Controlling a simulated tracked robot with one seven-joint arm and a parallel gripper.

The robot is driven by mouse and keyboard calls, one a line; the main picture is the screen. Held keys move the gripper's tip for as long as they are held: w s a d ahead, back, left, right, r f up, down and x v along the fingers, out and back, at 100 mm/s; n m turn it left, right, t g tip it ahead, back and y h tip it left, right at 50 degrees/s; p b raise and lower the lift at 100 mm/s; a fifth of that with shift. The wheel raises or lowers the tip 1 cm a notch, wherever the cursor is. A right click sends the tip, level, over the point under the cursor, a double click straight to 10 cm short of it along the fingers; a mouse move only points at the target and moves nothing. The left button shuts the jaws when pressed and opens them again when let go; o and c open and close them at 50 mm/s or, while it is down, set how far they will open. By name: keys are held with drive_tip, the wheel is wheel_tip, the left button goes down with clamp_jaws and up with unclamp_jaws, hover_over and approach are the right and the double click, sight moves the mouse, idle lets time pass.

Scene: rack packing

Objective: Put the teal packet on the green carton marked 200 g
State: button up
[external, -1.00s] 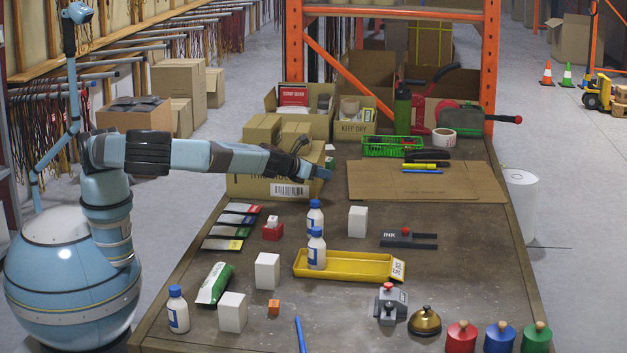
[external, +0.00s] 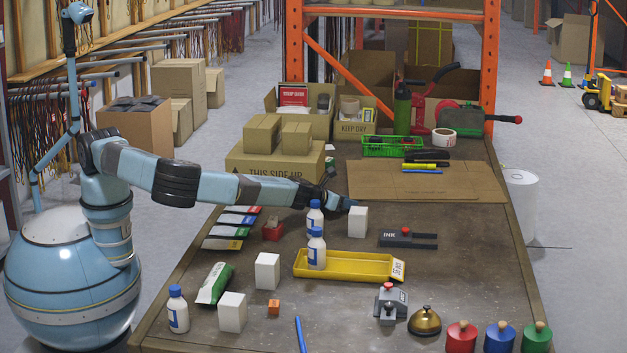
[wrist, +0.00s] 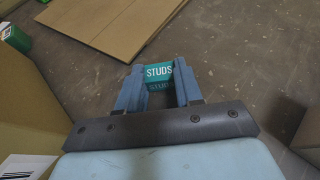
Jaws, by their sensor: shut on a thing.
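My gripper (external: 348,202) is above the table behind the white-and-blue bottles, beside a white block. In the wrist view my gripper (wrist: 159,90) is shut on the teal packet (wrist: 159,73), which reads STUDS. In the external view the packet cannot be made out at the fingertips. A green and white object (wrist: 15,38) shows at the left edge of the wrist view, beside the big brown carton; a small green patch (external: 330,163) is there in the external view. A green and white pack (external: 214,284) lies at front left. No 200 g mark is readable on either.
The brown THIS SIDE UP carton (external: 275,175), with two small boxes on top, stands left of my gripper. Close by are a white block (external: 358,221), bottles (external: 315,218) and an INK pad (external: 407,239). Flat cardboard (external: 430,185) lies behind.

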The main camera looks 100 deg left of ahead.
drive_tip(key=shift+f, duration=0.2)
drive_tip(key=o, duration=1)
drive_tip(key=shift+s+d+r, duration=0.1)
